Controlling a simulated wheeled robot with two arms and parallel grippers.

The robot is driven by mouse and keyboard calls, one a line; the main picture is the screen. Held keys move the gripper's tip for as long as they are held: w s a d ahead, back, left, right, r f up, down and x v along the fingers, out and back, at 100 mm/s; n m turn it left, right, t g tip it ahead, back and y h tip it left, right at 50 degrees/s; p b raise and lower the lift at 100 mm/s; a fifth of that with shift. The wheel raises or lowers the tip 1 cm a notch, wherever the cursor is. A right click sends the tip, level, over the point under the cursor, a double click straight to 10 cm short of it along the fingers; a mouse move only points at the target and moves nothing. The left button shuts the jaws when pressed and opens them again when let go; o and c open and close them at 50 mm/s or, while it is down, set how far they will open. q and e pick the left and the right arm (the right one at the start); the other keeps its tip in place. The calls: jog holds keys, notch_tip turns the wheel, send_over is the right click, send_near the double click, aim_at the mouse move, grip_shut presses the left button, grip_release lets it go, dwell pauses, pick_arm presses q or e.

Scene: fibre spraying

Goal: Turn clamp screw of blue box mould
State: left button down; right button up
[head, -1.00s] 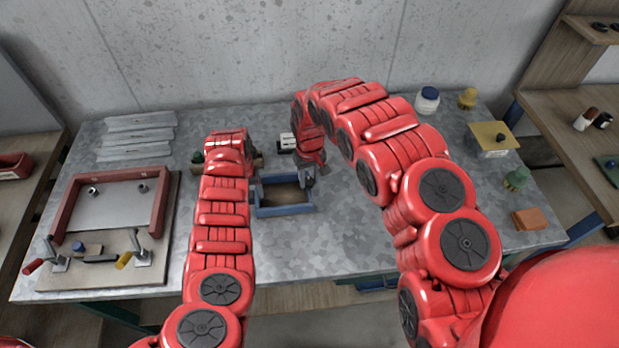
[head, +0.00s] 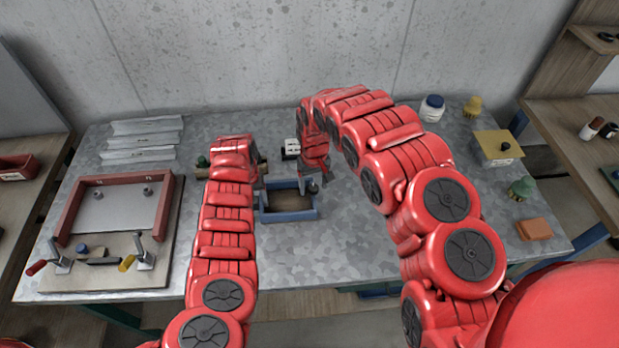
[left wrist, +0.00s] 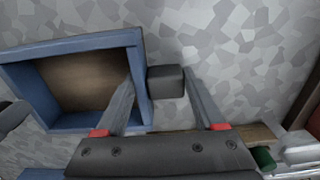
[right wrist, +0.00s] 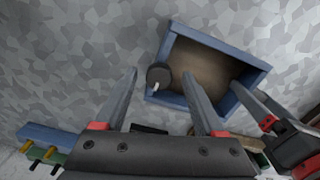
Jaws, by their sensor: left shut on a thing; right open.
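The blue box mould (head: 289,216) is an open rectangular frame on the grey table. It also shows in the right wrist view (right wrist: 215,45) and the left wrist view (left wrist: 75,46). Its clamp screw has a round black knob (right wrist: 158,75) with a white pointer, outside the wall. My right gripper (right wrist: 160,72) is open, a finger on either side of the knob. In the head view my arms partly hide both grippers.
A red-framed mould on a board (head: 120,215) with toggle clamps lies at left, metal strips (head: 142,140) behind it. A white item (head: 291,148) stands behind the blue mould. The table before the mould is clear.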

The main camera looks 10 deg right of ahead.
aim_at(313, 186)
jog(key=n, duration=0.4)
jog(key=shift+d, duration=0.1)
pick_arm(q)
jog(key=shift+a, duration=0.1)
pick_arm(e)
jog(key=n, duration=0.5)
jog(key=shift+n, duration=0.3)
jog(key=n, duration=0.3)
jog(key=shift+n, duration=0.3)
jog(key=n, duration=0.5)
jog(key=shift+w, duration=0.1)
jog(key=n, duration=0.4)
jog(key=shift+w+n, duration=0.1)
jog(key=shift+n, duration=0.3)
jog(key=n, duration=0.7)
jog(key=shift+n, duration=0.3)
jog(key=n, duration=0.4)
jog(key=shift+n, duration=0.3)
notch_tip(313, 186, up, 12)
jog(key=n, duration=0.1)
jog(key=w+a+r+m+y, duration=0.1)
jog(key=w+a+m+y, duration=0.1)
jog(key=a, duration=0.5)
jog(key=shift+w+m+y, duration=0.4)
jog(key=shift+w+m, duration=0.4)
jog(key=shift+w, duration=0.25)
